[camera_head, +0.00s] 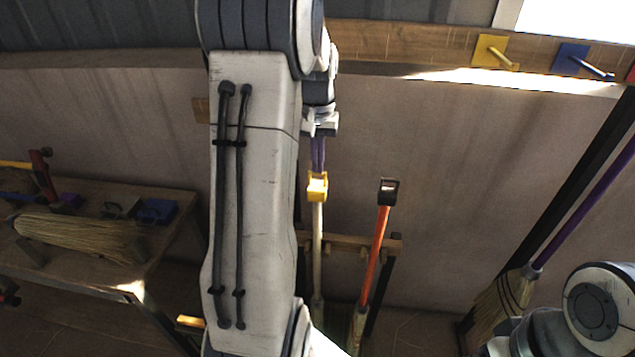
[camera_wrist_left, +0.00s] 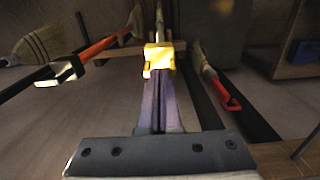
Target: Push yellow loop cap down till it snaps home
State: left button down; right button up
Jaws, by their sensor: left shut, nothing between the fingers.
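The yellow loop cap (camera_head: 317,187) is at the top of an upright broom with a pale handle (camera_head: 318,250). It also shows in the left wrist view (camera_wrist_left: 158,57), just beyond the fingertips. My left gripper (camera_head: 317,168) is above the cap and points down at it, its two purple-grey fingers shut together with nothing between them. The fingers also show in the left wrist view (camera_wrist_left: 159,80), with their tips against or just over the cap's top; I cannot tell whether they press on it. The cap's seat on the handle is too small to judge. My right gripper is out of view.
A wooden rack (camera_head: 383,244) holds the brooms. An orange-handled broom (camera_head: 376,255) with a black cap (camera_head: 388,191) stands close to the right. A bench (camera_head: 170,205) with a straw bundle (camera_head: 80,238) is at left. A purple-handled broom (camera_head: 580,210) leans at right.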

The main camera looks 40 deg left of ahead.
pick_arm(q)
jog(key=shift+s+d+f, duration=0.1)
jog(key=shift+f, duration=0.15)
notch_tip(320, 180, up, 8)
jog(key=p, duration=0.7)
jog(key=shift+r, duration=0.2)
dwell(0.6)
